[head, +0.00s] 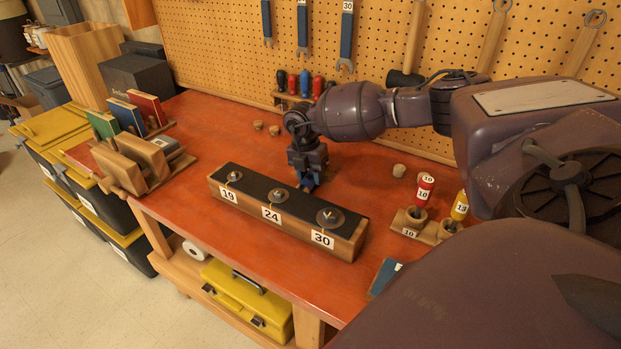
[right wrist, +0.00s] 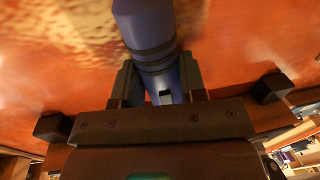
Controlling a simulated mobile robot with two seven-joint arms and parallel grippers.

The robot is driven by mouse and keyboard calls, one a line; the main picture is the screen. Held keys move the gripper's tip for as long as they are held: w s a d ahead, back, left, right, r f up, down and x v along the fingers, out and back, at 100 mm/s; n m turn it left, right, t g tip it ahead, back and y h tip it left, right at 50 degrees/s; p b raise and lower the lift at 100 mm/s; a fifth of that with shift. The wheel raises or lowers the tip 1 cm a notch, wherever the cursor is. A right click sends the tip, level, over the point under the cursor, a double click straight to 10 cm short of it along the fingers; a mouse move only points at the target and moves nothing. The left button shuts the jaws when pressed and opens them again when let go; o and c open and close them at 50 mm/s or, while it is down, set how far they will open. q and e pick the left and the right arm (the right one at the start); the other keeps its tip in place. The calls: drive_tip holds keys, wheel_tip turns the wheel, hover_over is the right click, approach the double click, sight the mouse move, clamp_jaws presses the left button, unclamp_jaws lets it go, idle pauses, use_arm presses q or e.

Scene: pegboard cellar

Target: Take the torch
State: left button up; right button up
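The torch is a dark blue cylinder with black rings (right wrist: 150,35), seen close up in the right wrist view. My right gripper (right wrist: 160,85) has one finger against each side of it, near its lower end in that view. In the head view, my right gripper (head: 307,178) points down just behind the long block with numbered labels, and a little of the blue torch (head: 309,183) shows under it. The rest of the torch is hidden there by the gripper. I cannot tell whether the torch touches the bench. My left gripper is not in view.
The long black-topped block (head: 262,222) labelled 19, 24 and 30 stands close in front of the gripper. Books (head: 124,116) stand at left. The pegboard (head: 400,35) rises behind.

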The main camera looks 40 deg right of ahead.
sight(311, 173)
drive_tip(key=shift+c, duration=0.5)
drive_tip(key=shift+r, duration=0.5)
wheel_tip(311, 173, up, 19)
drive_tip(key=o, duration=0.4)
drive_tip(key=shift+c, duration=0.2)
clamp_jaws()
